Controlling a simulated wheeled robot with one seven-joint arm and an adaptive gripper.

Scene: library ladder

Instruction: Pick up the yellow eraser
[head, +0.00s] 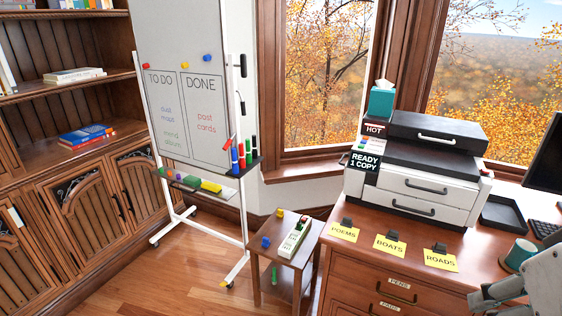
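A yellow block, which looks like the yellow eraser (211,186), lies on the lower ledge of the whiteboard stand, at the left of the head view. A green block (192,181) lies just left of it on the same ledge. My gripper (484,301) shows only in part at the lower right corner, over the desk front. It is far to the right of the yellow block and apart from it. I cannot make out whether its fingers are open or shut, and its lower part is cut off by the frame.
The whiteboard (190,110) stands on a wheeled frame, with several upright markers at its right edge. A small side table (283,253) stands between it and the desk (345,262). The desk holds a printer (430,185) and a teal mug (519,254). Wooden floor (190,285) is clear in front of the board.

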